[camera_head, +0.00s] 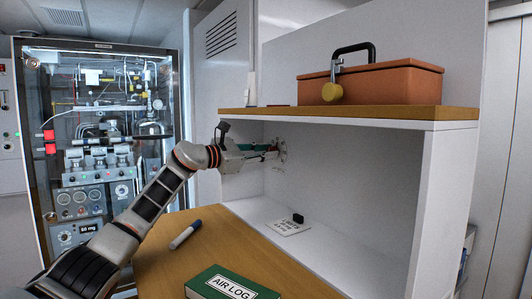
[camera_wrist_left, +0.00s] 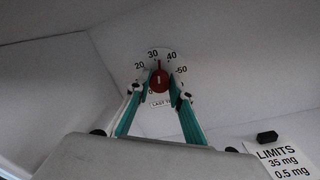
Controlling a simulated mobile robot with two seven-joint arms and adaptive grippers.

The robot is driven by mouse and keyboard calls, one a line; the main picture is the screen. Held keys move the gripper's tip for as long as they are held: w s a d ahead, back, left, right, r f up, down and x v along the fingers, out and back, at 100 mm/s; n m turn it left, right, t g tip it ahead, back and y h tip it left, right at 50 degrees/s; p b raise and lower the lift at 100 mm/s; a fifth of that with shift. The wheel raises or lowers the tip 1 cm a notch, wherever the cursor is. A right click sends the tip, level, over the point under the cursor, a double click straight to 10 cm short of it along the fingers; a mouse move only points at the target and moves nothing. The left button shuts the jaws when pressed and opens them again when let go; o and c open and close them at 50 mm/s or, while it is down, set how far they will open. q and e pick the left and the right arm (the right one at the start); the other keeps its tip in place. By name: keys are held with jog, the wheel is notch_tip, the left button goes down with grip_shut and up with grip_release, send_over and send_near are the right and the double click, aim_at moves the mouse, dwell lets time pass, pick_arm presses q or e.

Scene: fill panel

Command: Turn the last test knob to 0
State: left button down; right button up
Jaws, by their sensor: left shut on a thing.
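The red test knob (camera_wrist_left: 160,79) sits on a round white dial (camera_wrist_left: 153,55) marked 20, 30, 40 and 50, on the back wall of the shelf bay. The knob's pointer is up, around the 30 to 40 marks. A 0 shows low on the left. A label (camera_wrist_left: 160,100) under the knob starts with "LAST" and is partly hidden. My left gripper (camera_wrist_left: 157,86) has its teal fingers on both sides of the knob, shut on it. In the head view my left gripper (camera_head: 272,153) reaches into the bay to the dial (camera_head: 282,147). My right gripper is not in view.
A limits card (camera_head: 289,227) with a small black block (camera_head: 298,218) lies on the bay floor. A brown toolbox (camera_head: 370,84) with a brass padlock (camera_head: 332,92) stands on the shelf above. A marker (camera_head: 185,234) and a green air log (camera_head: 232,285) lie on the desk.

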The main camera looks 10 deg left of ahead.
pick_arm(q)
jog(key=n, duration=0.7)
jog(key=shift+w+a+g, duration=0.1)
jog(key=shift+g, duration=0.2)
jog(key=n, duration=0.3)
jog(key=shift+w+a+f+n+g+h, duration=0.1)
jog(key=shift+n+h, duration=0.05)
jog(key=shift+n, duration=2.95)
jog(key=shift+f+n+g+h, duration=0.1)
jog(key=shift+n+h, duration=0.1)
jog(key=shift+n, duration=2.9)
jog(key=shift+w+a+f+n+g+h, duration=0.1)
jog(key=shift+n+h, duration=0.05)
jog(key=shift+n, duration=2.95)
jog(key=shift+d, duration=0.1)
jog(key=c, duration=1.8)
grip_release()
